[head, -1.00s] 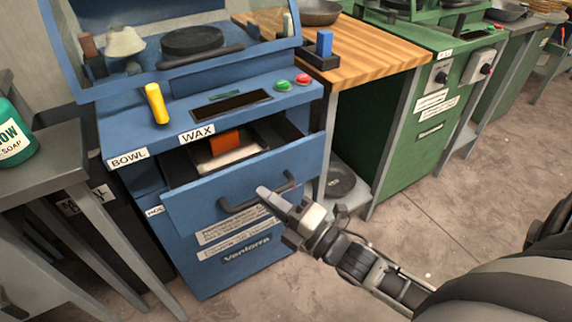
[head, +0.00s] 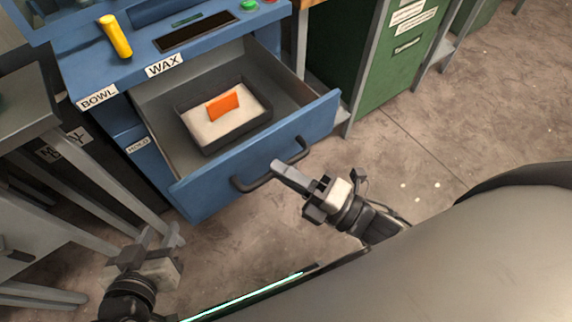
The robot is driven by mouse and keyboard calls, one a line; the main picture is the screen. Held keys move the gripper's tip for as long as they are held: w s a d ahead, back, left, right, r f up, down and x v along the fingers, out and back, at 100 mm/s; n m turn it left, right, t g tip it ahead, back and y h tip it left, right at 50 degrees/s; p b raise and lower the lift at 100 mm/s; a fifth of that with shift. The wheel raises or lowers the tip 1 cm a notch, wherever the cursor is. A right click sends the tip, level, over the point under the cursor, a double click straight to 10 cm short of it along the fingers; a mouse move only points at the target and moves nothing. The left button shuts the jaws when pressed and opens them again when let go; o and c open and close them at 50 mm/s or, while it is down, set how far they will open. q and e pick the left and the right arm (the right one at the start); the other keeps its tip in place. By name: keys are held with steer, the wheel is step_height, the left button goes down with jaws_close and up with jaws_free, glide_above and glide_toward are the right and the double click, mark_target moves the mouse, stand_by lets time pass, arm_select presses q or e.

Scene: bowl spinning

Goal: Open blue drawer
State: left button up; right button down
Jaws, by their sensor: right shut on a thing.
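The blue drawer (head: 255,170) is pulled well out of the blue machine. Inside it sits a dark tray (head: 222,142) with white material and an orange block (head: 223,107). The dark curved drawer handle (head: 255,184) is on the drawer's front. My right gripper (head: 281,170) is at the right part of the handle and shut on it; its fingers hide a bit of the handle. My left gripper (head: 161,236) is low at the left, in front of and below the drawer, empty, with a gap between its fingers.
The blue machine (head: 85,72) has a yellow handle (head: 114,37) and labels BOWL and WAX. A grey table (head: 25,100) with metal legs stands at the left. A green cabinet (head: 365,60) is at the right. The floor (head: 440,130) at the right is clear.

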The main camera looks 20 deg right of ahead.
steer(key=c, duration=1.5)
jaws_free()
steer(key=shift+o, duration=0.2)
arm_select(q)
steer(key=shift+r, duration=0.2)
steer(key=shift+f+b, duration=0.3)
steer(key=shift+b, duration=0.25)
arm_select(e)
steer(key=v, duration=1.6)
